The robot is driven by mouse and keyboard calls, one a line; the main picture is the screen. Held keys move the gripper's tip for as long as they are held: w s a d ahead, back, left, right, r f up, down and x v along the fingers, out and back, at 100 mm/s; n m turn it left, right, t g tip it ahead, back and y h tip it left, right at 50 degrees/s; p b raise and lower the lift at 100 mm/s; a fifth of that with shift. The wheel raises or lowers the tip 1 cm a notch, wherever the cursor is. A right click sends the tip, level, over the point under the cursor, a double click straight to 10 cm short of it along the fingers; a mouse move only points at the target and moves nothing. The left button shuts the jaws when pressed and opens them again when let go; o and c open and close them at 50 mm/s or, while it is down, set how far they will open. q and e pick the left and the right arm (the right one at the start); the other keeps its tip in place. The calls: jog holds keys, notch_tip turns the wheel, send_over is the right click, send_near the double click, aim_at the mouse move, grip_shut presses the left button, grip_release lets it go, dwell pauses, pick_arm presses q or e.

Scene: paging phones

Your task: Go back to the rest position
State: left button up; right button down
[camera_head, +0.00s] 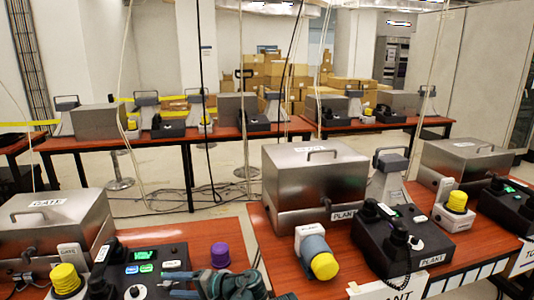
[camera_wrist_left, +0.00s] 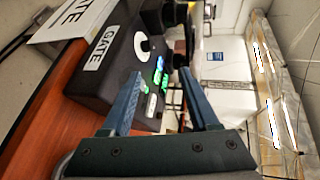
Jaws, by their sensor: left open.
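My left gripper (camera_head: 168,284) is low in the head view, in front of the GATE console (camera_head: 148,262). Its two blue-grey fingers point left and stand apart with nothing between them. In the left wrist view the fingers (camera_wrist_left: 160,74) are spread, and the black GATE console (camera_wrist_left: 120,85), with lit green buttons and a white knob, shows beyond and beside them. I cannot tell whether a finger touches it. My right gripper is in neither view.
A purple-capped knob (camera_head: 220,254) stands close behind my left gripper. A yellow-capped button (camera_head: 66,279) and a steel GATE box (camera_head: 56,226) are at left. A PLANT console (camera_head: 400,240) and yellow-capped cylinder (camera_head: 318,254) sit on the right table. A gap separates the tables.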

pick_arm(q)
jog(key=s+d+r+g+h+p, duration=0.1)
jog(key=s+d+g+h+p, duration=0.1)
jog(key=s+d+h+p, duration=0.4)
jog(key=s+d+r+g+h+p, duration=0.1)
jog(key=s+d+g+h+p, duration=0.1)
jog(key=s+d+h+p, duration=0.4)
jog(key=d+h+p, duration=0.1)
jog(key=d+p, duration=0.4)
jog(key=d, duration=0.1)
jog(key=shift+m, duration=0.4)
